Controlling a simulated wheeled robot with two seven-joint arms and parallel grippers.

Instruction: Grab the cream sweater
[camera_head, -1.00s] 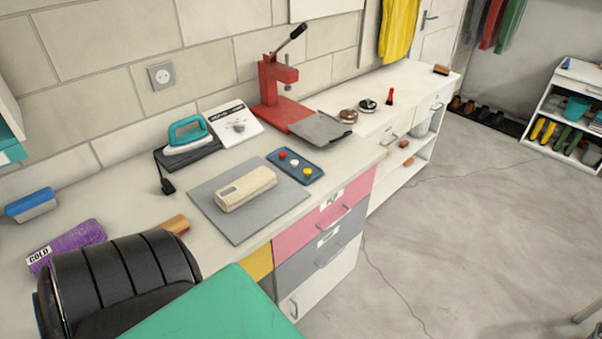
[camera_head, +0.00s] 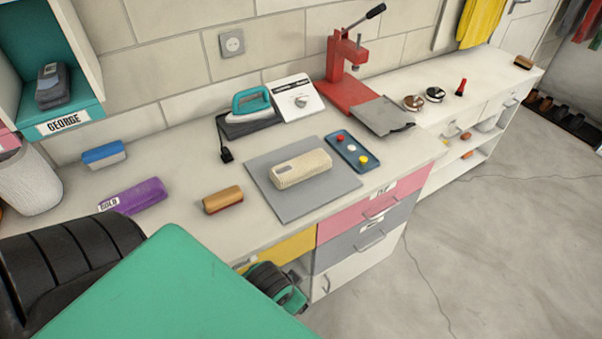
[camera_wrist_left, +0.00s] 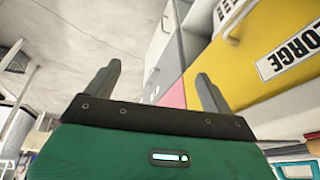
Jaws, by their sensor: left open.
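A cream rolled or folded bundle with a knit-like texture (camera_head: 300,169) lies on a grey mat (camera_head: 318,205) on the bench. It looks like the sweater. My left gripper is low in front of the drawers, below the bench top and apart from the bundle. In the left wrist view my left gripper (camera_wrist_left: 162,82) is open, with nothing between its fingers. Its fingertips are not clear in the head view. My right gripper is not in view.
A purple GOLD packet (camera_head: 133,196), a brown brush (camera_head: 222,200) and a blue brush (camera_head: 103,154) lie left of the mat. A teal iron (camera_head: 252,103), a button tray (camera_head: 352,151) and a red press (camera_head: 347,75) stand around it. A yellow drawer (camera_head: 302,246) is below.

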